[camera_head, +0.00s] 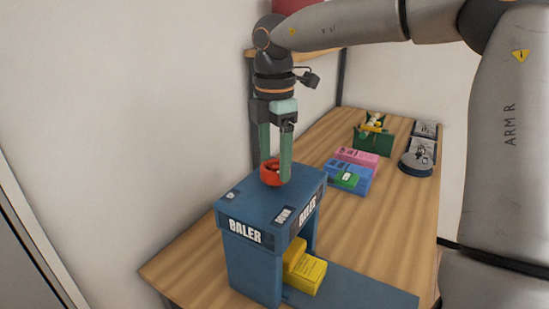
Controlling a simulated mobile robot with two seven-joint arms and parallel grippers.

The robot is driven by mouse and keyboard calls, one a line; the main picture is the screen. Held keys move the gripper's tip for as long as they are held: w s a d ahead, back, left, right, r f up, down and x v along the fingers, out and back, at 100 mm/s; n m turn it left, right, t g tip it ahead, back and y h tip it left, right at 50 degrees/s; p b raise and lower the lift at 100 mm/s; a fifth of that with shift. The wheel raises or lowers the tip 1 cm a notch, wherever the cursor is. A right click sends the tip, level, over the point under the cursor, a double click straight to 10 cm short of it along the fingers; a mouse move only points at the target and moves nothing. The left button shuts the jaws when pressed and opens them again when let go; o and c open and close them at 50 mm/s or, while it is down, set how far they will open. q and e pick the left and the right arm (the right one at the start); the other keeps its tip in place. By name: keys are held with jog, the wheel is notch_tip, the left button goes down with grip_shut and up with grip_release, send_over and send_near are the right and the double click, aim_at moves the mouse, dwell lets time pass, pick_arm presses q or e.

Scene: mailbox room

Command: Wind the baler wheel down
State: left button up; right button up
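The blue baler (256,254) stands at the near end of the wooden table, with "BALER" on its sides and a "DOWN" label on its top. Its red wheel (267,174) sits on top. My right gripper (275,176) points straight down at the wheel, its two green fingers on either side of part of the red rim. The fingers stand apart; whether they press on the wheel I cannot tell. Yellow packets (304,270) lie inside the baler's opening, under its top. My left gripper is not in view.
Pink (357,157) and blue (345,180) boxes, a green bin (371,139) with items, a round dark object (416,164) and grey trays (425,129) stand further back. A shelf (314,54) hangs on the wall. The table's right strip is clear.

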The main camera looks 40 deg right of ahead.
aim_at(275, 166)
jog(key=o, duration=0.4)
jog(key=shift+r, duration=0.1)
notch_tip(275, 166, up, 12)
jog(key=shift+r+p, duration=0.2)
jog(key=shift+p, duration=0.9)
